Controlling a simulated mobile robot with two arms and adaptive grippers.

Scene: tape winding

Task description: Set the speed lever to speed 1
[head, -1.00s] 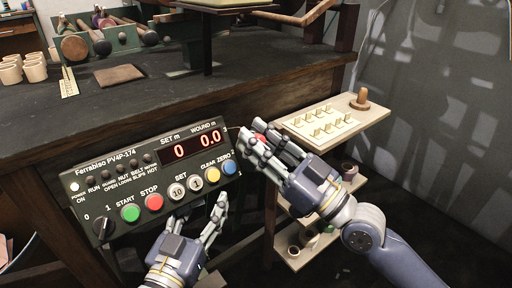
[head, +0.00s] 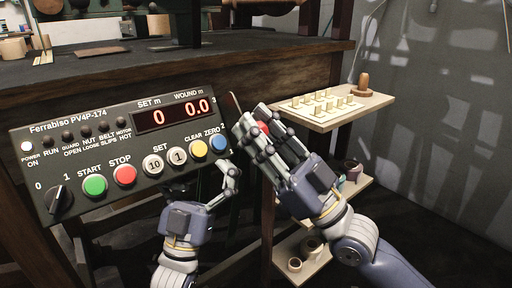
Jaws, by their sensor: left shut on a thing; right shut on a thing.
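The black control box (head: 135,178) fills the left side, with red displays reading 0 and 0.0, push buttons and a black 0/1 knob (head: 58,200) at lower left. Small figures 3 and 2 show along its right edge. A red knob (head: 262,127), apparently the speed lever's, shows between the fingers of my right gripper (head: 258,137), shut on it just right of the box. The lever's shaft is mostly hidden. My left gripper (head: 225,183) is shut below the box's lower right corner; what it holds is hidden by its fingers.
A dark workbench (head: 270,55) stands behind the box. To the right, a pale shelf (head: 320,118) carries several small pegs and a wooden knobbed piece (head: 364,84). Lower shelves hold rolls (head: 312,246). The floor at far right is clear.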

